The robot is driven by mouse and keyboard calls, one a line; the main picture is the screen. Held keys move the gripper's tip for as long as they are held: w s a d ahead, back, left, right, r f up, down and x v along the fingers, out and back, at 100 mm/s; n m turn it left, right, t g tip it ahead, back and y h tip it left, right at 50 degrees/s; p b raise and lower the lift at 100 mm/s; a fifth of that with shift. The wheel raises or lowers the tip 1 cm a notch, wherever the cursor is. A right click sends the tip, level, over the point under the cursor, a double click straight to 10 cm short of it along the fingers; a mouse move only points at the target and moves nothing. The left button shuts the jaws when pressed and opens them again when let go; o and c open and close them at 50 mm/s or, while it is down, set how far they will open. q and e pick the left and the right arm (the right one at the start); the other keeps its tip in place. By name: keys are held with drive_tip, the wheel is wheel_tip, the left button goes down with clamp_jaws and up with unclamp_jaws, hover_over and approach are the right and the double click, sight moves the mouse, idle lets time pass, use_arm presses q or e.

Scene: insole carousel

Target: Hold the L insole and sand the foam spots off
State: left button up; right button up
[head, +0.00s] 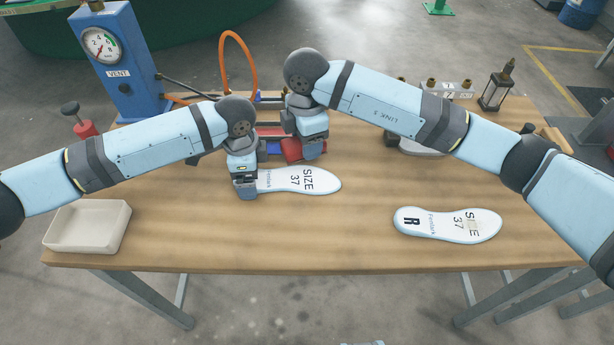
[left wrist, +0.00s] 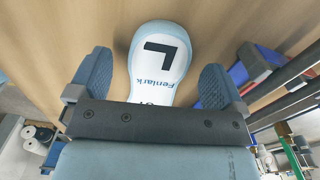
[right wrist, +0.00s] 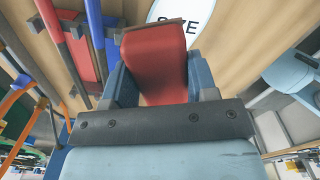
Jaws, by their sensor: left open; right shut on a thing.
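The L insole (head: 308,180) lies flat on the wooden table, white with "SIZE 37" on it. The left wrist view shows its heel end with a black L (left wrist: 160,57). My left gripper (head: 246,190) is open and low over the heel end. Its two fingers stand on either side of the insole, apart from it. My right gripper (head: 303,150) is shut on a red sanding block (right wrist: 155,62), just behind the insole's middle in the head view. The left gripper hides the heel in the head view. I cannot make out foam spots on the L insole.
The R insole (head: 447,224), with a pale patch on it, lies at the right. A cream tray (head: 88,226) is at the left front. A blue gauge unit (head: 120,62) stands back left. Blue and red parts lie behind the L insole. The table's front middle is clear.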

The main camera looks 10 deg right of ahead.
use_arm(q)
wheel_tip(320, 180, up, 11)
idle(0.3)
drive_tip(key=shift+f, duration=0.15)
